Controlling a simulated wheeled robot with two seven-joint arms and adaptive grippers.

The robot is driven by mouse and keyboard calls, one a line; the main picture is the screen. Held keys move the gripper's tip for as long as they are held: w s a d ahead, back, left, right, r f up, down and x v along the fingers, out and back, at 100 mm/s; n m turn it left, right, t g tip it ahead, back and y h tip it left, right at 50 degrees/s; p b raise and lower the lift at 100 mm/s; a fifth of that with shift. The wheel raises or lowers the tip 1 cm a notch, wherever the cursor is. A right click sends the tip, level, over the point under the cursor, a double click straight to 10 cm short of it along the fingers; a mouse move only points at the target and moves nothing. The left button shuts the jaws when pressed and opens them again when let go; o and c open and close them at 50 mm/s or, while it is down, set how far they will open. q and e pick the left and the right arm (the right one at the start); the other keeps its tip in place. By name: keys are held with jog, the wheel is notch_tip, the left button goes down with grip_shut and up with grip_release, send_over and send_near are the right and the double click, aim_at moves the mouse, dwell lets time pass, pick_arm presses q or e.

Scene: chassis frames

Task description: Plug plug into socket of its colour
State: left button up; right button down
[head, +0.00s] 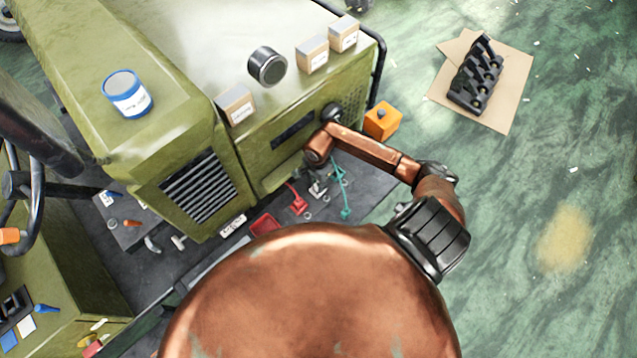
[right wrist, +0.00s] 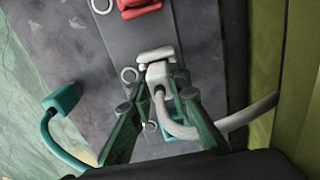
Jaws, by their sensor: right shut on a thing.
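My right gripper (right wrist: 157,88) is shut on a white plug (right wrist: 158,73) with a white cable, which runs off to the right. A pale flat bar shows just beyond the plug; I cannot tell if it is part of it. A teal plug (right wrist: 62,101) with a teal cable lies to the left, apart from the gripper. A red part (right wrist: 138,8) is at the top edge. In the head view, a red plug (head: 300,202) and a teal cable (head: 344,190) lie on the dark floor plate below my right wrist; the right fingers are mostly hidden there. No socket is clear. My left gripper is out of view.
The olive housing (head: 262,190) stands beside the arm, bearing a blue-labelled can (head: 127,94), a dark cylinder (head: 267,66) and several small boxes. An orange block (head: 382,121) is near the forearm. A red tray (head: 265,225) and several metal rings lie on the plate.

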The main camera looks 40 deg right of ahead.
jog(key=shift+f, duration=0.1)
jog(key=shift+f, duration=0.1)
jog(key=c, duration=1.8)
grip_release()
jog(key=shift+w+r, duration=0.1)
jog(key=shift+r, duration=0.45)
notch_tip(320, 180, up, 11)
jog(key=b, duration=0.2)
jog(key=shift+r+b, duration=0.1)
jog(key=shift+b, duration=0.2)
